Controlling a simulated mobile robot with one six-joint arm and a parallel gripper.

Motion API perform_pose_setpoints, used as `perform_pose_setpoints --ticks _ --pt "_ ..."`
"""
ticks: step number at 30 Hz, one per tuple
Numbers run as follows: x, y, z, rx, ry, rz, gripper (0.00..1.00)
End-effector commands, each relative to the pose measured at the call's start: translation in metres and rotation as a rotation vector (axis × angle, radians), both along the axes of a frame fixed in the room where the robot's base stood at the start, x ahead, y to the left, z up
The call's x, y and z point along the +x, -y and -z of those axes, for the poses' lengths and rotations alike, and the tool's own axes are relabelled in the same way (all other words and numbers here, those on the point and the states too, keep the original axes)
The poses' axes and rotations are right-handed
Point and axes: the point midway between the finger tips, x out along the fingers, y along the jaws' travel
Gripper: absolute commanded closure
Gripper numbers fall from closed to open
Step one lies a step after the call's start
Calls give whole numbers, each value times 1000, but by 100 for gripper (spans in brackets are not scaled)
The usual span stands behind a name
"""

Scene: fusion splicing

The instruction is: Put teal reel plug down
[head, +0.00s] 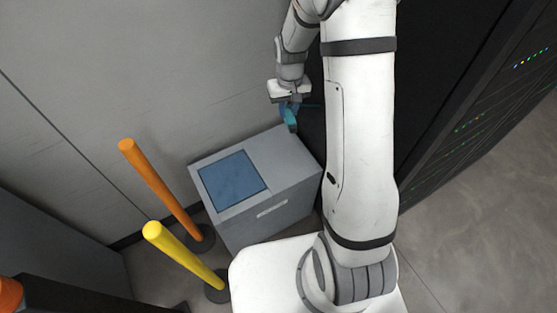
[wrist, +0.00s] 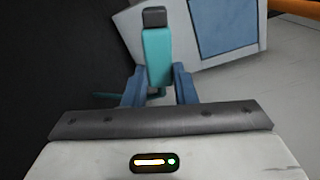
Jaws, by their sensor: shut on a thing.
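The teal reel plug (wrist: 158,55) has a teal body with a dark grey end. My gripper (wrist: 159,85) is shut on it, with a blue finger on each side in the wrist view. In the head view the plug (head: 290,118) hangs below my gripper (head: 289,105), at the back edge of a grey cabinet (head: 290,158). I cannot tell whether the plug touches the cabinet. A thin teal strand shows beside the gripper in both views. The cabinet top has a blue square panel (head: 233,180); the panel also shows in the wrist view (wrist: 222,22).
An orange post (head: 160,185) and a yellow post (head: 183,255) stand left of the cabinet. A dark rack with small lights (head: 470,125) stands at the right. A grey wall (head: 130,80) is behind. The cabinet top around the blue panel is bare.

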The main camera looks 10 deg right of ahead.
Motion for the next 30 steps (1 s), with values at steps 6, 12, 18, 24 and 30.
perform_pose_setpoints --ticks 6,12,18,24,30 --pt "5 -1 35 0 0 -30 100" --pt "9 -3 59 0 0 -58 100" --pt "13 -4 83 0 -1 -84 100" --pt "18 -5 107 0 1 -111 100" --pt "22 -7 131 0 0 -138 100"
